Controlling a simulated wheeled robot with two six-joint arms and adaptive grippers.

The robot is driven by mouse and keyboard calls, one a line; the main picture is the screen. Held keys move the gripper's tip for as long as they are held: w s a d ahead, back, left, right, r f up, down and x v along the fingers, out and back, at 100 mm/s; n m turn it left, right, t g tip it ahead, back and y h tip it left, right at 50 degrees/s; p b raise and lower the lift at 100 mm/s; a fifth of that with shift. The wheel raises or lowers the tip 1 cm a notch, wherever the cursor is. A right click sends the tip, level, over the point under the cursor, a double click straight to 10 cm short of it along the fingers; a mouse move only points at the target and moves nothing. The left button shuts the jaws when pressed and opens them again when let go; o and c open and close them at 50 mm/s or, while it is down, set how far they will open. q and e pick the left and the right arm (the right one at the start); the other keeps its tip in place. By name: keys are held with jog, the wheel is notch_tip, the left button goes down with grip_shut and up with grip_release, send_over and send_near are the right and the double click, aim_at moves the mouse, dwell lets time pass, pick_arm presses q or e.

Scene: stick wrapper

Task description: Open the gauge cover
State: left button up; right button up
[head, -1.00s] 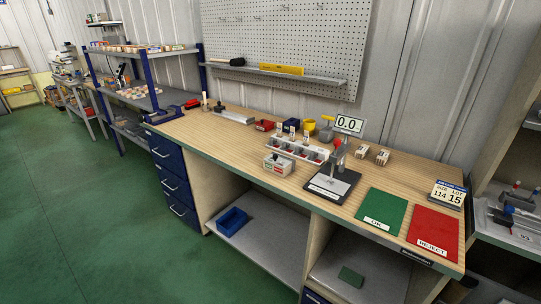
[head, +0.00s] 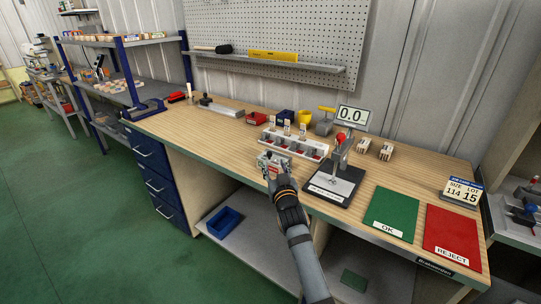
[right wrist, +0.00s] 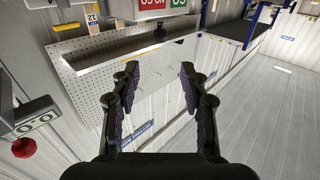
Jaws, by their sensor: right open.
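The small pale gauge block (head: 263,160) stands near the bench's front edge, left of the black measuring stand. My right gripper (head: 272,168) is at its front and hides much of it. In the right wrist view, a red NO GO label and a green GO label show on the block (right wrist: 151,5) at the top. My left gripper is not in view.
The measuring stand (head: 333,186) with its 0.0 display (head: 352,115) is just right of my right gripper. A white rack (head: 296,145) of small parts lies behind the gauge. Green OK (head: 391,212) and red REJECT (head: 452,238) mats lie to the right.

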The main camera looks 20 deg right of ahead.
aim_at(270, 154)
jog(key=w, duration=0.4)
jog(key=shift+w+d+f, duration=0.3)
jog(key=shift+w+f, duration=0.05)
jog(key=shift+w, duration=0.05)
jog(key=shift+w+d, duration=0.2)
jog(key=shift+w, duration=1.4)
jog(key=shift+c, duration=0.7)
jog(key=c, duration=0.5)
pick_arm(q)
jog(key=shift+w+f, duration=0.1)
pick_arm(e)
grip_shut()
